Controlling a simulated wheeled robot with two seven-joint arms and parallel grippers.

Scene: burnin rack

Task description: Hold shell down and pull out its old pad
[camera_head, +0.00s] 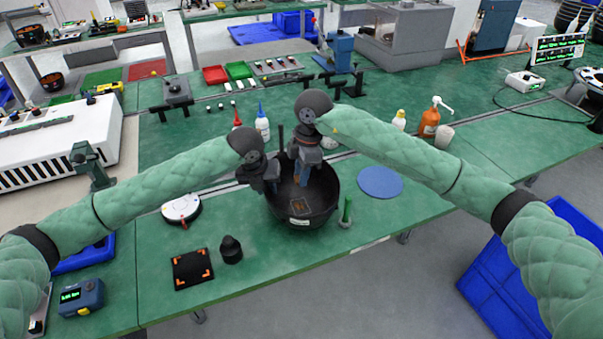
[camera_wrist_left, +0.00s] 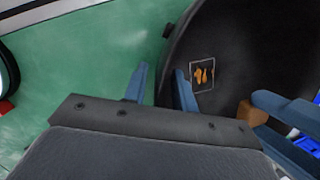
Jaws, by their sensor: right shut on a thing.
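The shell (camera_head: 318,203) is a black bowl on the green bench, with a small orange-marked patch (camera_wrist_left: 202,75) on its inner surface. My left gripper (camera_head: 272,190) is at the shell's left rim. In the left wrist view its two blue fingers (camera_wrist_left: 161,88) stand apart, one outside and one inside the rim. My right gripper (camera_head: 301,179) reaches down into the shell. In the left wrist view it is shut on a small brown block (camera_wrist_left: 250,113), apparently the old pad. Whether the block still touches the shell is hard to tell.
A blue disc (camera_head: 380,182) lies right of the shell, with a green post (camera_head: 346,212) between. A black plate with orange corners (camera_head: 192,268) and a black knob-like piece (camera_head: 231,249) stand front left. Bottles (camera_head: 262,124) stand behind. The front edge is close.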

